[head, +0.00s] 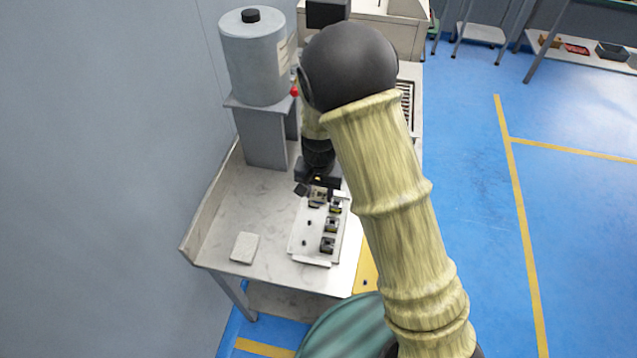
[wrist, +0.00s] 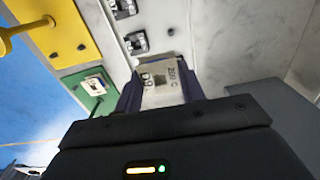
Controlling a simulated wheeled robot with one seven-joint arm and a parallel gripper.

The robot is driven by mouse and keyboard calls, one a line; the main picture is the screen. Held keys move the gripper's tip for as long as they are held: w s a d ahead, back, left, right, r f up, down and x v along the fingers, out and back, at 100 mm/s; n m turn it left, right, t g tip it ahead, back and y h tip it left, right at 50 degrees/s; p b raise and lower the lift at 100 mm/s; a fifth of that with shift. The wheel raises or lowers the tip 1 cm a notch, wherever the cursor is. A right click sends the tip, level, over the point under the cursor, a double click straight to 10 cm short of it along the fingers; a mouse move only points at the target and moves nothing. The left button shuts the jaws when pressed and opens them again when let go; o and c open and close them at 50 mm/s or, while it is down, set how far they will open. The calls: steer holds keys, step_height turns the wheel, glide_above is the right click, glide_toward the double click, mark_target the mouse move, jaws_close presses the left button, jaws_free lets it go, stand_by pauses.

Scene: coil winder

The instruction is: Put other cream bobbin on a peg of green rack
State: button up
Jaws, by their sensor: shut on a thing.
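My gripper (wrist: 160,92) is shut on a cream bobbin (wrist: 160,76), whose pale printed face shows between the dark fingers in the wrist view. In the head view my gripper (head: 318,186) is at the far end of the white tray (head: 300,245), with the cream bobbin (head: 318,194) under it. I cannot tell whether the bobbin touches the tray. The green rack (wrist: 105,108) is left of my gripper in the wrist view. A pale bobbin (wrist: 94,84) is on it. Its free pegs are not clear. The rack is not visible in the head view.
Several dark-and-pale bobbins, one at the near end (head: 328,245), stand on the tray's right side. A yellow rack (wrist: 65,40) lies beside the green one. A grey cylinder machine (head: 255,65) stands behind on the left. A pale block (head: 244,248) lies on the bench front.

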steer(key=w+d+r, duration=0.1)
steer(key=d, duration=0.8)
steer(key=w+d+r+m, duration=0.1)
steer(key=w+d+r, duration=0.1)
steer(key=d, duration=0.8)
steer(key=shift+w+r+m, duration=0.2)
steer(key=shift+r+m, duration=0.1)
steer(key=shift+a, duration=0.1)
